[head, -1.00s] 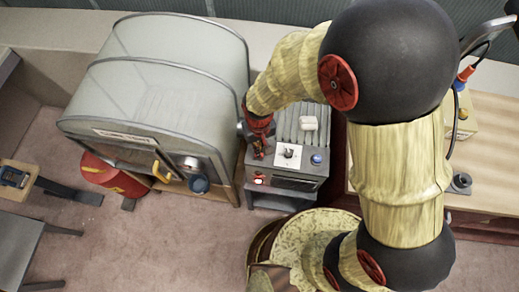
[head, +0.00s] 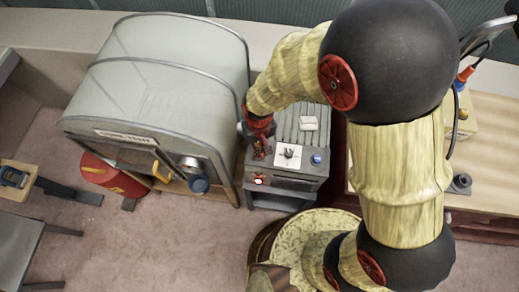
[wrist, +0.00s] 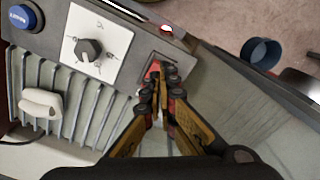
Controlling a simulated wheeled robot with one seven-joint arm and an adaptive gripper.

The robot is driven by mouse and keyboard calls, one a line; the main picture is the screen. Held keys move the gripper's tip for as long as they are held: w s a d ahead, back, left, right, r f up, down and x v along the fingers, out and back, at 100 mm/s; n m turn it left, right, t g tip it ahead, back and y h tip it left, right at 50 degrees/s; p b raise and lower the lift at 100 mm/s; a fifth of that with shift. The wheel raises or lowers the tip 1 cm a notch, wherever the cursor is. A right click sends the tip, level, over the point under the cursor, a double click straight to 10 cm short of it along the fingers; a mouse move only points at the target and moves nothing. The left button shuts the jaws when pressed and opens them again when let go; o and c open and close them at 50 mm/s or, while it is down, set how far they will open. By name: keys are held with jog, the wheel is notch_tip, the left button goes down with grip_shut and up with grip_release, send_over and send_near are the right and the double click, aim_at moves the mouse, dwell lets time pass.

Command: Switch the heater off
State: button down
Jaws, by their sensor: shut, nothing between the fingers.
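The heater is a grey box (head: 258,202) with a ribbed top, standing right of the domed cabinet. Its panel carries a dark knob (wrist: 89,50) on a white plate (head: 288,156), a blue button (head: 317,159), which also shows in the wrist view (wrist: 22,16), and a small lamp (head: 259,179) at the front edge. The lamp shows whitish and red in the wrist view (wrist: 167,28). My gripper (wrist: 159,78) is shut and empty, its tips at a red rocker switch (wrist: 153,68) in a recess. The fingers partly hide the switch; I cannot tell its position or contact.
A white block (head: 310,124) lies on the heater's ribs. The domed translucent cabinet (head: 160,75) stands close on the left, with a blue round part (head: 198,185) at its front. A wooden bench (head: 490,140) is at the right. Carpet lies in front.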

jog(key=shift+f+b, duration=0.65)
jog(key=shift+f, duration=0.5)
dwell(0.5)
jog(key=shift+r, duration=0.15)
jog(key=shift+r+p, duration=2.85)
jog(key=shift+r, duration=0.6)
jog(key=shift+s+d, duration=0.15)
jog(key=shift+s, duration=0.1)
jog(key=s+d+r+m+t, duration=0.2)
jog(key=s+d+r, duration=0.1)
jog(key=d+r, duration=0.8)
jog(key=s+d+r+m+t+b, duration=0.1)
jog(key=s+d+r+m+t, duration=0.2)
jog(key=d+r, duration=0.8)
notch_tip(320, 180, up, 8)
jog(key=shift+s+d+t, duration=0.2)
jog(key=shift+s+t, duration=0.1)
jog(key=shift+s, duration=0.2)
